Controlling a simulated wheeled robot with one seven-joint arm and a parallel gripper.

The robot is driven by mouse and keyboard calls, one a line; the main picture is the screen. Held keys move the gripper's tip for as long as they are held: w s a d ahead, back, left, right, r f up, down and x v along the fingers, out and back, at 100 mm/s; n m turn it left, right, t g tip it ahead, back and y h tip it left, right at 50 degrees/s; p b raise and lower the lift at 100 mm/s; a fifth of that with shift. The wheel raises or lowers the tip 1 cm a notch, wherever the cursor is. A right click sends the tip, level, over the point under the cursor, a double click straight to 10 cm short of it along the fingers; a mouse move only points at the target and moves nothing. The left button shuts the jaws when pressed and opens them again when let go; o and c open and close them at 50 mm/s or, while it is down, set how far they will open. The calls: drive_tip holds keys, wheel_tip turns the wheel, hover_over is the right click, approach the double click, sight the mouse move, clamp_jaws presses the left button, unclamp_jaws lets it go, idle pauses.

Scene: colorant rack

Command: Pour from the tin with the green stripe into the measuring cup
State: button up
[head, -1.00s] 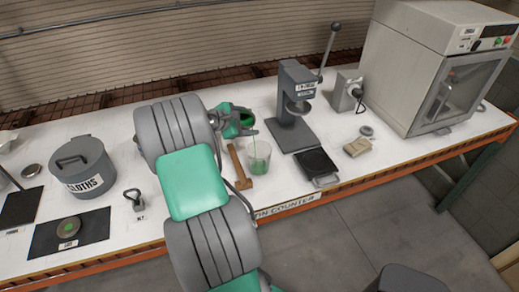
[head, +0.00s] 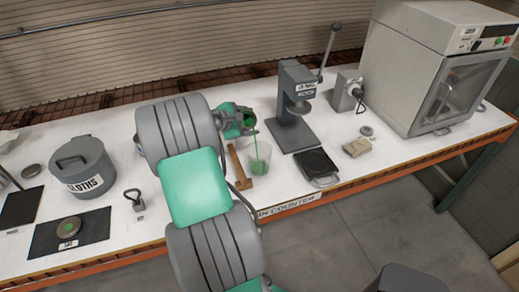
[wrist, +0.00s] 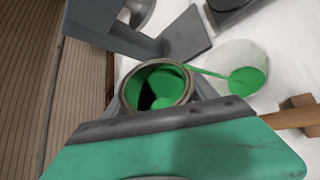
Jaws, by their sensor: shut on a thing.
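My gripper (head: 230,121) is shut on a tin (head: 248,121) and holds it tilted above the counter. The tin shows in the wrist view (wrist: 157,86) as an open can with green liquid inside; its stripe cannot be made out. A thin green stream runs from its rim into the clear measuring cup (head: 259,157). The cup stands upright on the counter, just below and to the right of the tin, with green liquid in its bottom. It also shows in the wrist view (wrist: 236,54). My arm hides part of the counter.
A wooden-handled mallet (head: 239,167) lies just left of the cup. A grey press (head: 293,110) and a black-topped scale (head: 317,166) stand to its right. A grey pot marked CLOTHS (head: 83,168) and an oven-like cabinet (head: 422,75) are farther off.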

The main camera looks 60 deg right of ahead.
drive_tip(key=shift+s+r+m+t, duration=0.1)
drive_tip(key=shift+r+m+t, duration=0.15)
drive_tip(key=shift+m+t, duration=0.05)
idle(0.8)
drive_tip(key=shift+f+m+t+b, duration=0.45)
drive_tip(key=shift+m+t+b, duration=0.05)
idle(1.5)
drive_tip(key=shift+f+m+t+h+b, duration=0.4)
drive_tip(key=shift+f+m+t+b, duration=0.1)
drive_tip(key=shift+b, duration=1.15)
idle(0.4)
drive_tip(key=shift+r+m+t+b, duration=0.5)
drive_tip(key=shift+m+b, duration=0.1)
drive_tip(key=shift+b, duration=0.7)
idle(1.2)
